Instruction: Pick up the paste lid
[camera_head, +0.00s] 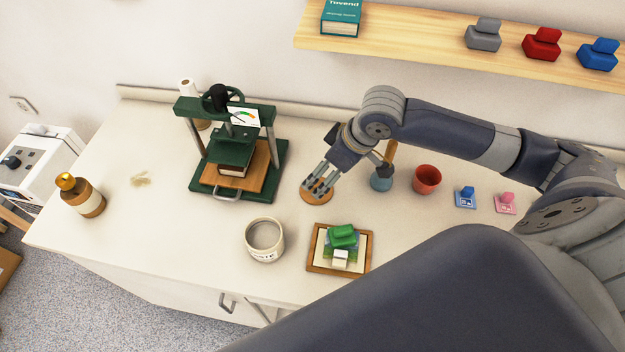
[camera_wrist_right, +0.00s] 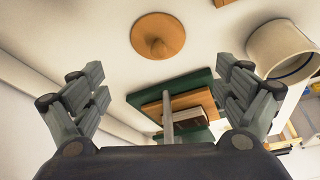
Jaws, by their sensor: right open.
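The paste lid is a round, flat tan disc (camera_head: 311,198) with a knob on top, lying on the worktop. In the right wrist view the lid (camera_wrist_right: 145,38) shows near the top centre, beyond the fingertips. My right gripper (camera_head: 319,184) is over the lid, fingers pointing down and partly covering it; in its wrist view the fingers (camera_wrist_right: 165,78) are spread wide with nothing between them. Any contact with the lid is unclear. The open, cream paste jar (camera_head: 264,255) stands in front and to the left of the lid. My left gripper is out of view.
A green press (camera_head: 277,160) stands left of the lid. A framed tray (camera_head: 312,262) with a green block is in front. A blue-grey pot (camera_head: 381,184) and red cup (camera_head: 427,180) stand right. The worktop's left front is fairly clear.

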